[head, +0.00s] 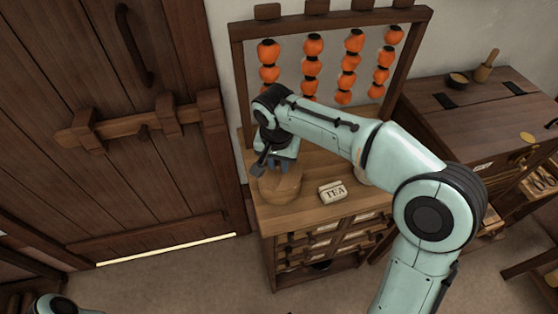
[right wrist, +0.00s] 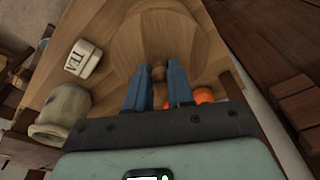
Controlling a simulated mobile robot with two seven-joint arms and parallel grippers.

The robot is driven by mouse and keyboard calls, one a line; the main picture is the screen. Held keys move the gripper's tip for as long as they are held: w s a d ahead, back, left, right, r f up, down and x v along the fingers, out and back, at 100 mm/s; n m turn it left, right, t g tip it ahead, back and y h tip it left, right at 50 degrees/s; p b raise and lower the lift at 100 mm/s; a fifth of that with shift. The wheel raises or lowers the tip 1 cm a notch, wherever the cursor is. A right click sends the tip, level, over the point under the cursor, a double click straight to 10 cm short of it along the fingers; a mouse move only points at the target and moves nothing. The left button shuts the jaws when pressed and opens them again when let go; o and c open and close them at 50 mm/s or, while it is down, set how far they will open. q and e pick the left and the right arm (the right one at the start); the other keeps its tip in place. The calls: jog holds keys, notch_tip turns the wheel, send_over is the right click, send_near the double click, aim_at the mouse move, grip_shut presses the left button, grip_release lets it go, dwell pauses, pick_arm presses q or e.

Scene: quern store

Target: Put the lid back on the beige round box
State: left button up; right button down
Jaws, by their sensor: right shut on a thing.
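The beige round box (head: 281,194) stands on the left part of the wooden cabinet top in the head view. My right gripper (head: 277,166) points down just over it. In the right wrist view, the gripper (right wrist: 158,84) is shut on the small knob of the round wooden lid (right wrist: 165,38). The lid is over the box; I cannot tell whether it rests on the rim or is slightly apart. The lid hides the inside of the box. My left gripper is out of view; only a piece of my left arm shows at the lower left.
A white TEA box (head: 333,192) stands right of the round box. A pale jar (right wrist: 64,108) stands near it. Strings of orange fruit (head: 312,70) hang from a wooden frame behind. The front strip of the cabinet top (head: 285,220) is clear.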

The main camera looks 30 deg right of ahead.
dwell(0.3)
jog(key=shift+c, duration=2.1)
grip_release()
jog(key=shift+r+p, duration=1.55)
jog(key=shift+r, duration=0.9)
jog(key=shift+r+p, duration=0.6)
jog(key=shift+r, duration=0.5)
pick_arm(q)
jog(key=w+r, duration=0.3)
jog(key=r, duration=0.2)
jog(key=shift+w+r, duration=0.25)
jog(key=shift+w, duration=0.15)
pick_arm(e)
grip_shut()
